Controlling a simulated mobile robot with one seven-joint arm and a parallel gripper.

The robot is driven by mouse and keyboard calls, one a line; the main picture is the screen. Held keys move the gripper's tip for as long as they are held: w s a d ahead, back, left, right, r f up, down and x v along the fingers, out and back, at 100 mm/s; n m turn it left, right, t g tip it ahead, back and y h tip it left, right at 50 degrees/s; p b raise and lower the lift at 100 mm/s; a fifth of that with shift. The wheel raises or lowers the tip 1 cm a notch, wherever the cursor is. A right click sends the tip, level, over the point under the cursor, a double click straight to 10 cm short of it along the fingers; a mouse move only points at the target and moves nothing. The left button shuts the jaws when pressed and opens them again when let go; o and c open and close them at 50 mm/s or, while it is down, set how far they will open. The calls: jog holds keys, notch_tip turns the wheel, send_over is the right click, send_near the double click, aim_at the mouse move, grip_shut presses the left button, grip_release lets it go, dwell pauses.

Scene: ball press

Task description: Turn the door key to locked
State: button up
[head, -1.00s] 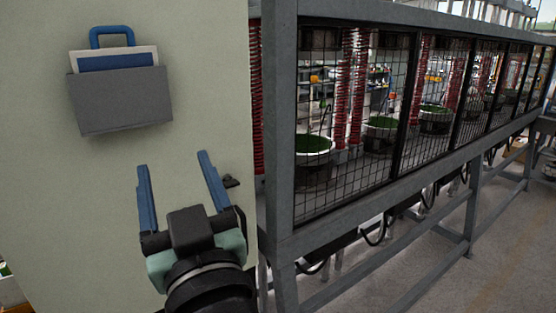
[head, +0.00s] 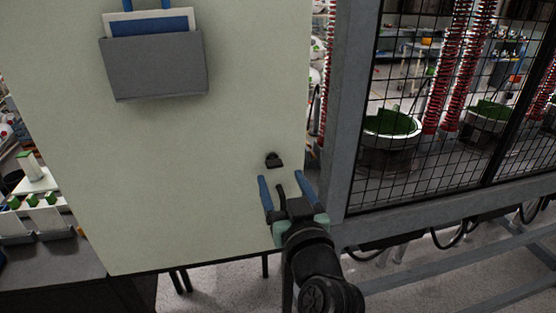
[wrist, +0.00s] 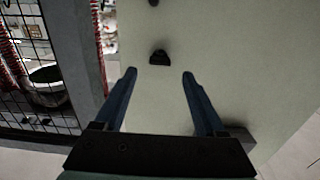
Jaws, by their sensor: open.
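The pale door panel (head: 215,205) fills the left and middle of the head view. A small dark fitting (head: 274,160), apparently the door key, sits on it near its right edge. In the wrist view a dark dome-shaped fitting (wrist: 159,57) shows beyond the fingertips, between them; its turn position is too small to read. A second small dark piece (wrist: 153,3) is cut off at the top edge there. My gripper (head: 280,178) is open and empty, its blue fingers pointing at the panel just below the fitting in the head view, apart from it.
A grey document holder (head: 155,68) with papers hangs on the panel at upper left. A grey post (head: 350,105) and mesh cage (head: 440,150) stand close on the right. A dark bench (head: 50,265) is at lower left. The panel between holder and fitting is bare.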

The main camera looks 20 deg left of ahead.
aim_at(275, 166)
jog(key=shift+p+x, duration=0.55)
jog(key=shift+x, duration=2.15)
grip_shut()
